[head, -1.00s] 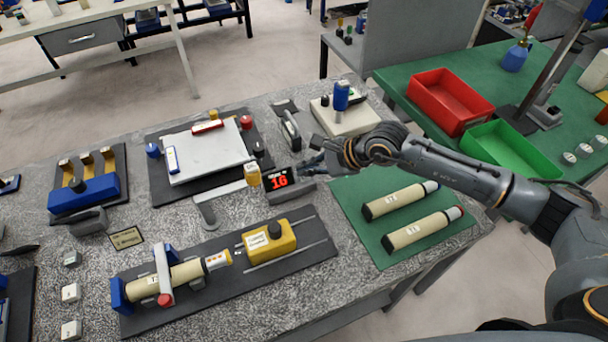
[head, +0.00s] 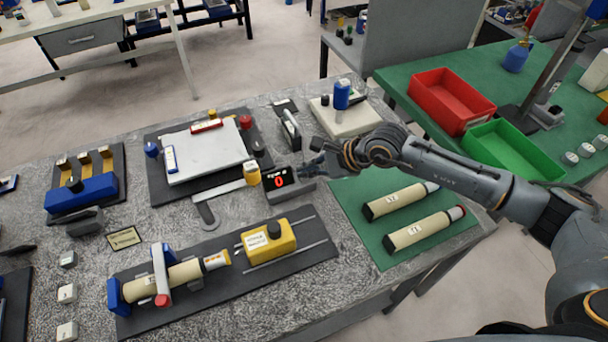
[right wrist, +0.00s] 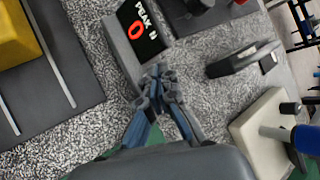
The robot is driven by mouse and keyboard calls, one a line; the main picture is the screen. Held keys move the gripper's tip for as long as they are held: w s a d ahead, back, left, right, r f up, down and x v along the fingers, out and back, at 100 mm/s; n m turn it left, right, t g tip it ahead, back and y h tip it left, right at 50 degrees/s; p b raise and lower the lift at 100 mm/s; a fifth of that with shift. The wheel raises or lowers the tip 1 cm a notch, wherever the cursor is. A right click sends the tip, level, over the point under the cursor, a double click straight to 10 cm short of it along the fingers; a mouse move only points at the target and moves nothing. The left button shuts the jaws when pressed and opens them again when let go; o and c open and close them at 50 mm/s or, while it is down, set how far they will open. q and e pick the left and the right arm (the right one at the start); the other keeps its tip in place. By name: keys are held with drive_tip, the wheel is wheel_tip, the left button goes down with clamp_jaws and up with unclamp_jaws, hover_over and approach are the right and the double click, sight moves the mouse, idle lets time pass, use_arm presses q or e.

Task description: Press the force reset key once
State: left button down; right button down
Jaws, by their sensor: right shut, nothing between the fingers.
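The force display (head: 279,177) is a black screen on a grey base (head: 290,195) and reads a red 0. In the right wrist view the screen (right wrist: 140,30) shows "PEAK N" and 0. My right gripper (head: 308,169) is shut and empty, with its fingertips at the right end of the display's base. In the right wrist view the fingertips (right wrist: 157,78) are over that end, beside the screen. I cannot make out the reset key; the fingers may cover it. Whether they touch the base is unclear. My left gripper is not in view.
A yellow block (head: 268,242) on rails and a clamped cream cylinder (head: 183,275) stand in front. Two cream cylinders lie on a green mat (head: 372,238) at the right. A cream box with a blue-topped post (head: 344,118) stands behind the gripper. A grey handle (head: 291,130) is near.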

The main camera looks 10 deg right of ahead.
idle(0.3)
drive_tip(key=shift+r+p, duration=0.35)
drive_tip(key=shift+r, duration=0.5)
drive_tip(key=shift+r+p, duration=1.15)
drive_tip(key=shift+r, duration=1.4)
